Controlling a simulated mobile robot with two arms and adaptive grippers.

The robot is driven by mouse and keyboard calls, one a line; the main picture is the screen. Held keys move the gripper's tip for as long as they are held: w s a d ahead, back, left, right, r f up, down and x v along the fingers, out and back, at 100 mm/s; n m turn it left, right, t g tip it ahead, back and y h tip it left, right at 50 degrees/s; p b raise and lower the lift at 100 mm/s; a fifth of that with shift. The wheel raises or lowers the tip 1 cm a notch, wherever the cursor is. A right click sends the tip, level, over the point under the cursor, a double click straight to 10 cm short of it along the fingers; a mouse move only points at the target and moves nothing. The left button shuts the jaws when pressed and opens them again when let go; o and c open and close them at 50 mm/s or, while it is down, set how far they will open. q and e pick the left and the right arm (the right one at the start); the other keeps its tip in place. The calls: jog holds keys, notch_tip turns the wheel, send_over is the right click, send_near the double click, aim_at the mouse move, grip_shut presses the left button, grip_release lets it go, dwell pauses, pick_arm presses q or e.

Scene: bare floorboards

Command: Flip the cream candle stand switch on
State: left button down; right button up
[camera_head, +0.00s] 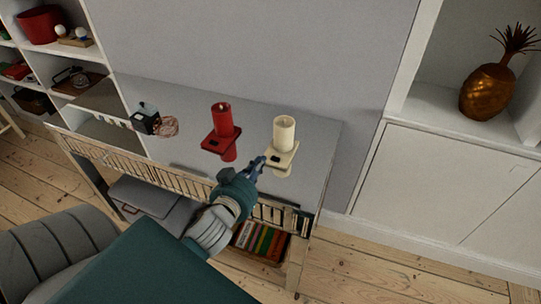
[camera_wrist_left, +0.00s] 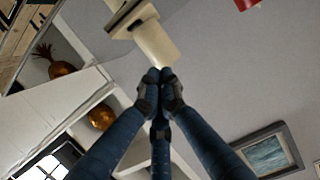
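The cream candle stand (camera_head: 287,157) holds a cream candle (camera_head: 284,133) upright and stands on the grey table top. A small dark switch (camera_head: 275,158) shows on its near left part. In the left wrist view the cream stand (camera_wrist_left: 155,42) is partly seen at the top, just beyond the fingertips. My left gripper (camera_head: 260,163) is beside the stand's near left side, close to the switch. In the wrist view its fingertips (camera_wrist_left: 160,76) are together with nothing seen between them. Contact with the stand cannot be told. My right gripper is not in view.
A red candle stand (camera_head: 216,145) with a red candle stands just left of the cream one. A small dark box (camera_head: 146,119) with reddish wire lies farther left. The wall (camera_head: 290,55) is behind the table (camera_head: 311,155). A white cabinet (camera_head: 440,185) is at right.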

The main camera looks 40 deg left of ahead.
pick_arm(q)
jog(key=p, duration=0.2)
send_over(276, 159)
jog(key=s, duration=0.2)
jog(key=shift+a+f, duration=0.25)
jog(key=shift+f, duration=0.9)
notch_tip(276, 159, down, 3)
jog(key=shift+s+a+r+b, duration=0.1)
jog(key=shift+b, duration=0.2)
jog(key=shift+f, duration=0.65)
jog(key=shift+s+a+f, duration=0.1)
